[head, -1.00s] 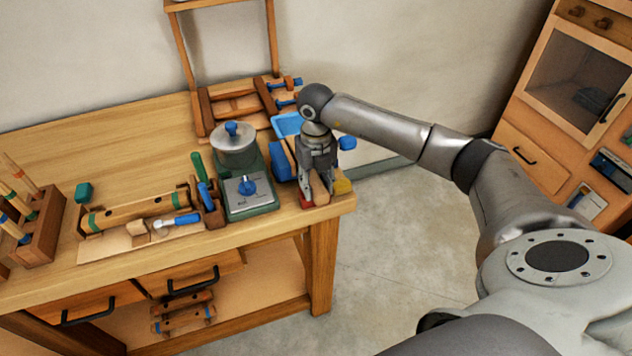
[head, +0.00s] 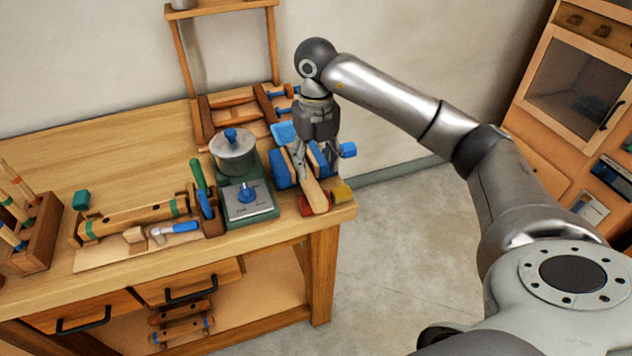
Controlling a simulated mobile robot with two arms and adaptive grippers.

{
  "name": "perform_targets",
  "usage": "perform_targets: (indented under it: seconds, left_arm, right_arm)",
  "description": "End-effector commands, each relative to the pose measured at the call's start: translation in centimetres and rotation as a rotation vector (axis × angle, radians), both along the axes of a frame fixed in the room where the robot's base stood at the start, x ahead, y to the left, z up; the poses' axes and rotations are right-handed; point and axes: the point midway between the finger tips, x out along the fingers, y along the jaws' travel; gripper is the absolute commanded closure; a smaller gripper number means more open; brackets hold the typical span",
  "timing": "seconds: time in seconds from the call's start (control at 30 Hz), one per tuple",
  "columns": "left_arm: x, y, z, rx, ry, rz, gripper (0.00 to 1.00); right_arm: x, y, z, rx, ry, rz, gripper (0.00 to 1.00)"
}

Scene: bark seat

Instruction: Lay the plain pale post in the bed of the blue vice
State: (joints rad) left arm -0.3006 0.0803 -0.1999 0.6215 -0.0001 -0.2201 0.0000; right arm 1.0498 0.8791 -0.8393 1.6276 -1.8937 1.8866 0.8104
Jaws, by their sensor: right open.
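The plain pale post (head: 316,193) lies lengthwise between the blue jaws of the vice (head: 283,172), near the right end of the bench. Its near end sticks out toward the front of the bench. The vice's blue handle knob (head: 347,150) shows on the right. My right gripper (head: 317,172) is open, pointing down over the vice, with its fingers on either side of the post's far part. The fingers and wrist hide the far end of the post and part of the vice bed. Whether a finger touches the post I cannot tell. My left gripper is not in view.
A red block (head: 306,206) and a yellow block (head: 342,193) sit by the post's near end. A green scale with a metal pot (head: 233,152) stands left of the vice. Wooden clamps (head: 240,107) lie behind. The bench's back left is clear.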

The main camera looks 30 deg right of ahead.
Motion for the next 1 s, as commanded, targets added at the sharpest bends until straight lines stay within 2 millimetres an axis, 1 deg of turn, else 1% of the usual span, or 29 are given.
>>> perform_targets:
  seconds: [0.03, 0.13, 0.2, 0.33, 0.87, 0.97, 1.0]
  left_arm:
    - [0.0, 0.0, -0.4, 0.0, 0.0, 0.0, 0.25]
    - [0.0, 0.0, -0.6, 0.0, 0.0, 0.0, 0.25]
    - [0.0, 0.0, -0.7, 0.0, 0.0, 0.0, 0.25]
    - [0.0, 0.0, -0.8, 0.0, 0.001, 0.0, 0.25]
    - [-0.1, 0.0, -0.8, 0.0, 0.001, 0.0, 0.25]
    - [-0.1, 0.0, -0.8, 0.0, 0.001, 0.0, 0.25]
    - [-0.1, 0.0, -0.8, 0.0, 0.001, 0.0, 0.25]
  right_arm:
    - [0.1, 0.0, 0.8, -0.001, -0.004, 0.0, 0.47]
    - [0.1, 0.0, 2.2, 0.001, -0.002, -0.001, 0.47]
    - [0.0, 0.0, 2.9, 0.0, -0.001, -0.001, 0.47]
    - [0.0, 0.0, 3.6, 0.001, 0.0, -0.001, 0.47]
    - [0.0, 0.0, 3.7, 0.0, 0.001, 0.0, 0.47]
    - [0.1, 0.9, 3.3, 0.025, -0.004, 0.018, 0.47]
    - [0.2, 1.8, 2.9, 0.052, -0.011, 0.036, 0.47]
